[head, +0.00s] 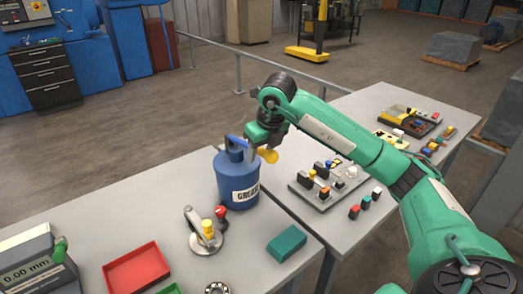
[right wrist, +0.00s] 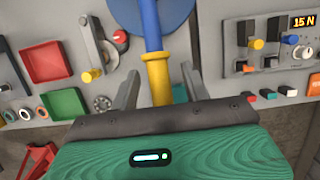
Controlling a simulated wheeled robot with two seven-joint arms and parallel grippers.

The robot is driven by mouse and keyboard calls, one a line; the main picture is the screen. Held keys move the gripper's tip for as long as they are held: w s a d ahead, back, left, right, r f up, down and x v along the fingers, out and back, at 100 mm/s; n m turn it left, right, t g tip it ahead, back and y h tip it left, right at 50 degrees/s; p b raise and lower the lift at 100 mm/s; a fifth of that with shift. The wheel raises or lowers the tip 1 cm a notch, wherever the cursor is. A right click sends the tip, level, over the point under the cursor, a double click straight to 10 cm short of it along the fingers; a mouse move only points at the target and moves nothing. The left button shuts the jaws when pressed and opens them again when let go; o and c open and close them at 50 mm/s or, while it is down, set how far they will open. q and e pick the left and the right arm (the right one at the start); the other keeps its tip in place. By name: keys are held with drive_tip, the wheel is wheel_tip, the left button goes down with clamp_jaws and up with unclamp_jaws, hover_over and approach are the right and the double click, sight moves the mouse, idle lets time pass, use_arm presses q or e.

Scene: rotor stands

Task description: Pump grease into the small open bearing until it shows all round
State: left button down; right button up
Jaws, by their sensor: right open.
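A blue can marked GREASE (head: 238,185) stands upright on the near table, by the gap between the tables. Its blue pump lever ends in a yellow grip (head: 268,156). My right gripper (head: 259,140) is at this lever. In the right wrist view the yellow grip (right wrist: 157,78) lies between the two spread fingers, with a visible gap on each side. A small dark-and-silver ring bearing (head: 217,288) lies at the bottom edge of the head view, partly cut off; it also shows in the right wrist view (right wrist: 102,103). Grease in it cannot be made out. My left gripper is out of view.
A stand with red and yellow knobs (head: 205,232) is left of the can. A red tray (head: 137,270), a teal block (head: 286,243) and a 0.00 mm gauge box (head: 35,262) share this table. The right table holds a switch panel (head: 326,183) and small coloured parts.

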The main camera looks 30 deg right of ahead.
drive_tip(key=shift+r+p, duration=2.05)
drive_tip(key=shift+r, duration=1.5)
drive_tip(key=shift+f, duration=0.1)
